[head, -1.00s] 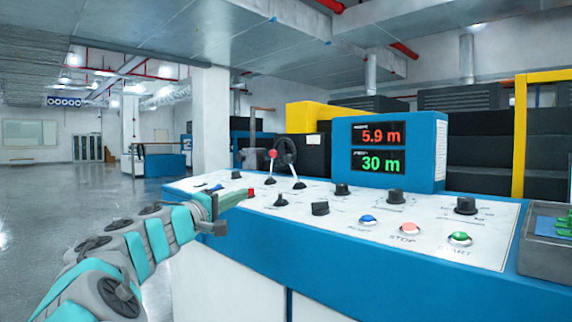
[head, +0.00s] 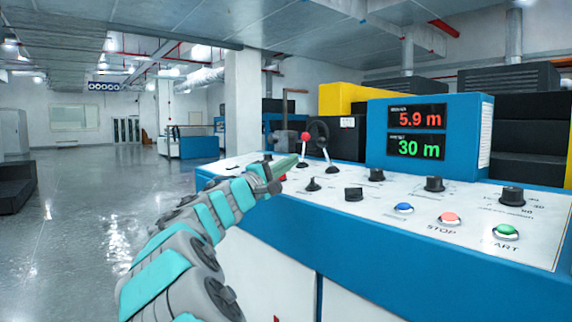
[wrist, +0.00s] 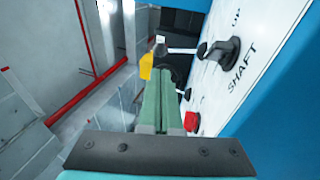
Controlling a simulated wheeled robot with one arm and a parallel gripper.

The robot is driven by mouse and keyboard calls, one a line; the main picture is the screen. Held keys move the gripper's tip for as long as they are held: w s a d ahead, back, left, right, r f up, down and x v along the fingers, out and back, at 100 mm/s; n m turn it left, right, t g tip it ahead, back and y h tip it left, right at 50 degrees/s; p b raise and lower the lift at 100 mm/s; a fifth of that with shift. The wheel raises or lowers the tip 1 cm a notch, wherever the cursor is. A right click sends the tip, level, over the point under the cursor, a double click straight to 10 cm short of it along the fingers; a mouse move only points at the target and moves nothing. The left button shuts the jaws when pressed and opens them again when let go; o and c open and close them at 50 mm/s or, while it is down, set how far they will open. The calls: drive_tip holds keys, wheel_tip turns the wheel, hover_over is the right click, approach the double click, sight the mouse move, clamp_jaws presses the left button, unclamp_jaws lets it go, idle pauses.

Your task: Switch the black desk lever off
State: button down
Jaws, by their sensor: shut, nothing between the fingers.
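The black desk lever (head: 326,157) stands on the sloping control desk (head: 250,172) in the head view. It has a bright shaft on a black base, and its dark top overlaps a dark round shape behind. A red-topped lever (head: 305,137) stands just left of it. My gripper (head: 297,161) is shut and empty, its green fingers over the desk's far left part, in front of the levers. In the wrist view the fingers (wrist: 165,75) point toward a bright shaft with a black base (wrist: 202,50). I cannot tell whether they touch a lever.
A red button (wrist: 192,121) sits close beside my fingers. Black knobs (head: 354,194) and blue, red and green buttons (head: 450,219) lie nearer on the desk. A blue display box (head: 425,130) rises behind. The floor at left is open.

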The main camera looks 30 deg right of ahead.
sight(320, 139)
drive_tip(key=p+x, duration=0.1)
drive_tip(key=x, duration=0.9)
drive_tip(key=shift+a, duration=0.1)
drive_tip(key=shift+r+p, duration=0.1)
drive_tip(key=shift+p, duration=0.2)
drive_tip(key=shift+d+r+y+p, duration=0.4)
drive_tip(key=shift+r+y+p, duration=0.3)
drive_tip(key=shift+p, duration=0.5)
drive_tip(key=d+r, duration=0.2)
drive_tip(key=d, duration=0.3)
drive_tip(key=shift+w+d+r+p, duration=0.25)
drive_tip(key=shift+d+p, duration=0.1)
drive_tip(key=shift+d, duration=0.1)
drive_tip(key=s+a+r, duration=0.1)
drive_tip(key=a+r, duration=0.1)
drive_tip(key=a, duration=0.4)
drive_tip(key=s+a+r, duration=0.2)
drive_tip(key=a, duration=0.5)
drive_tip(key=shift+r+b, duration=0.3)
